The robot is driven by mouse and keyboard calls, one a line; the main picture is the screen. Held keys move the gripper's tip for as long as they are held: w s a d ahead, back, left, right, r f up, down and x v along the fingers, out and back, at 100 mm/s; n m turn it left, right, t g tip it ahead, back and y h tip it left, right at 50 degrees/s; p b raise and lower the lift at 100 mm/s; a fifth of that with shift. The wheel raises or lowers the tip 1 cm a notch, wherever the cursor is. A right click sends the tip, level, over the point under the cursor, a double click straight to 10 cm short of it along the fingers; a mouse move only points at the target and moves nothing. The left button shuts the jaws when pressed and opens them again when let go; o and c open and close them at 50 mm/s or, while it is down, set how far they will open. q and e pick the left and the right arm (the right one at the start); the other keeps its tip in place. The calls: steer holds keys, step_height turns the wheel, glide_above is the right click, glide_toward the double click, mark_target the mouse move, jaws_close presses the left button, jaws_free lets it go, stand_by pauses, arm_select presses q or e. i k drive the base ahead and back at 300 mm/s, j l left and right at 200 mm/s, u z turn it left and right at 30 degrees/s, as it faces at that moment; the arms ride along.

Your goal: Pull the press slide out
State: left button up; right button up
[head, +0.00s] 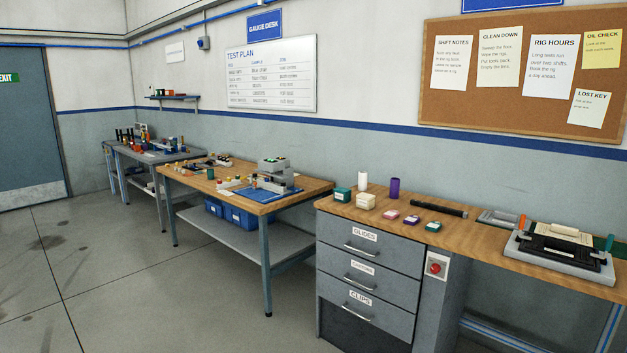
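No part labelled as the press slide can be read from here. A low device (558,252) with a grey base, a dark plate and a cream sheet sits at the right end of the near wooden desk. It has an orange handle (521,223) on its left and a green part (609,243) on its right. A grey block-like device (273,171) stands on the middle table, small in view. I cannot tell which of these has the slide. Neither of my grippers is in view.
The near desk (470,232) has drawers, a red button (435,267), small boxes, a purple cylinder (395,187) and a black bar (438,207). A middle table (185,180) and a far bench (150,157) stand along the wall. The floor (130,270) at left is clear.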

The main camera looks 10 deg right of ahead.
mark_target(272, 186)
steer(key=i+j+z, duration=0.35)
steer(key=i, duration=0.3)
steer(key=i+j+z, duration=0.4)
steer(key=i+j, duration=0.15)
steer(key=j, duration=0.15)
